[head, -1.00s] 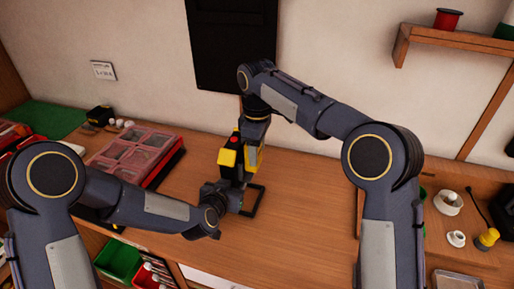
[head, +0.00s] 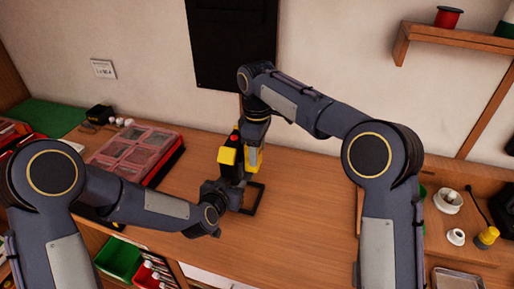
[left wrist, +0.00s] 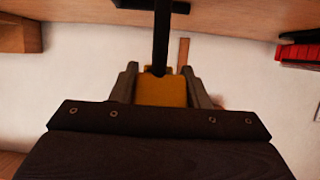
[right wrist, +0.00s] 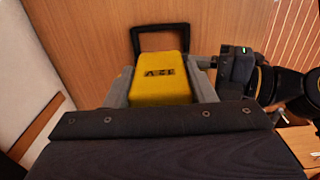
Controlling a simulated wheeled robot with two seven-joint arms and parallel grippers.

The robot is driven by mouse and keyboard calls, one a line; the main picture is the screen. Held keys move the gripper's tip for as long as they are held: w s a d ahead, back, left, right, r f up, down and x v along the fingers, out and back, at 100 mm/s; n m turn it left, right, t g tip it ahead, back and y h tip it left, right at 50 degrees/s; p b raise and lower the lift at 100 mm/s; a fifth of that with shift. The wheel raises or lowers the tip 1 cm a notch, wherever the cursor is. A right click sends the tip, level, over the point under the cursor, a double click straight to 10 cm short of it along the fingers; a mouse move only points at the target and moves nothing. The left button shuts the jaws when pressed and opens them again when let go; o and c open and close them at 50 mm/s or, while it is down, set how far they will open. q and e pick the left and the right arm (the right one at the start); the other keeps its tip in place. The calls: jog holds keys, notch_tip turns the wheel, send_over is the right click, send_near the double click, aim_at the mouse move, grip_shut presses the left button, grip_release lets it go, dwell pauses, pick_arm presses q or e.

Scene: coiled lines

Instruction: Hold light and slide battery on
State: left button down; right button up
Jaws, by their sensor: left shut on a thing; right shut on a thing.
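The light (head: 228,157) has a yellow head, a dark body and a red spot on top, and it is upright above the bench. My left gripper (head: 236,184) is low beside it. In the left wrist view its fingers are shut on a yellow-orange part of the light (left wrist: 160,92), with a black bar beyond. My right gripper (head: 254,149) comes down from above, close behind the light. In the right wrist view it is shut on the yellow battery (right wrist: 160,80), which has dark lettering. The contact between battery and light is hidden.
A black loop (head: 262,197) is beside the light at bench level. A red organizer case (head: 140,152) is on the left of the bench. White cups (head: 447,200) and a yellow-topped item (head: 487,237) are at the right. The bench middle (head: 300,220) is clear.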

jog(key=shift+f, duration=0.75)
jog(key=o, duration=1.4)
jog(key=shift+c, duration=0.2)
jog(key=shift+r, duration=0.1)
notch_tip(320, 180, up, 12)
jog(key=shift+f, duration=0.1)
pick_arm(q)
jog(key=c, duration=0.7)
grip_release()
